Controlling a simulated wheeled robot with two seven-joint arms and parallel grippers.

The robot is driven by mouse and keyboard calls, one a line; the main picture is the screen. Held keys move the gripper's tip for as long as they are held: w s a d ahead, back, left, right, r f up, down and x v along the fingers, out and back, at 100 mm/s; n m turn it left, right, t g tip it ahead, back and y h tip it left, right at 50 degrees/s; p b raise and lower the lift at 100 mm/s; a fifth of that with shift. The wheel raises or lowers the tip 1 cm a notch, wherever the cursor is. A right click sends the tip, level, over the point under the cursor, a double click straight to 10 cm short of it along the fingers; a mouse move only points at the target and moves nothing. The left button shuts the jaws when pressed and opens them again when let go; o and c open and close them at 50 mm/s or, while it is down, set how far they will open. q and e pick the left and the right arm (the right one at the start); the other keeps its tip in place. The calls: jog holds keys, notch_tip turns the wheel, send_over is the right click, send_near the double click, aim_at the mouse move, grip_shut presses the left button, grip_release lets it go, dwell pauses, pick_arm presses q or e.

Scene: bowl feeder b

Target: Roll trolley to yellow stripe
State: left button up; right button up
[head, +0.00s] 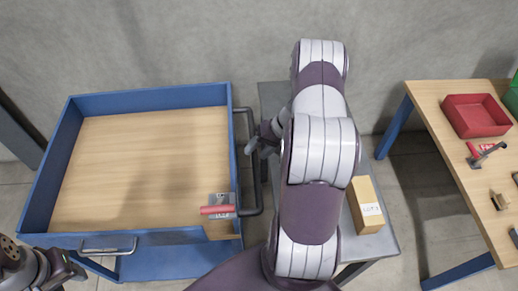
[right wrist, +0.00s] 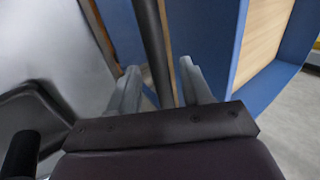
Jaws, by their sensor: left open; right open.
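The trolley (head: 150,92) is a blue frame with a wooden top and raised rims, at the left of the head view. A dark push handle (head: 250,113) runs along its right side. My right gripper (head: 256,142) is open at this handle. In the right wrist view, the fingers of the right gripper (right wrist: 157,80) stand on either side of the dark handle bar (right wrist: 156,45), and contact cannot be told. My left gripper (head: 66,272) is open at the bottom left, near the trolley's front edge. The yellow stripe is not recognisable in either view.
A red-handled clamp (head: 220,207) is on the trolley's right front corner. A grey stand (head: 379,243) with a cardboard box (head: 367,205) is close right of the trolley, partly behind my right arm. A workbench (head: 440,125) with a red bin (head: 475,118) stands at far right. A wall is behind.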

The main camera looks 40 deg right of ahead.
grip_shut()
jog(key=w+a+p, duration=0.2)
jog(key=a+p, duration=0.1)
jog(key=shift+w+a, duration=0.1)
grip_release()
jog(key=shift+r, duration=0.1)
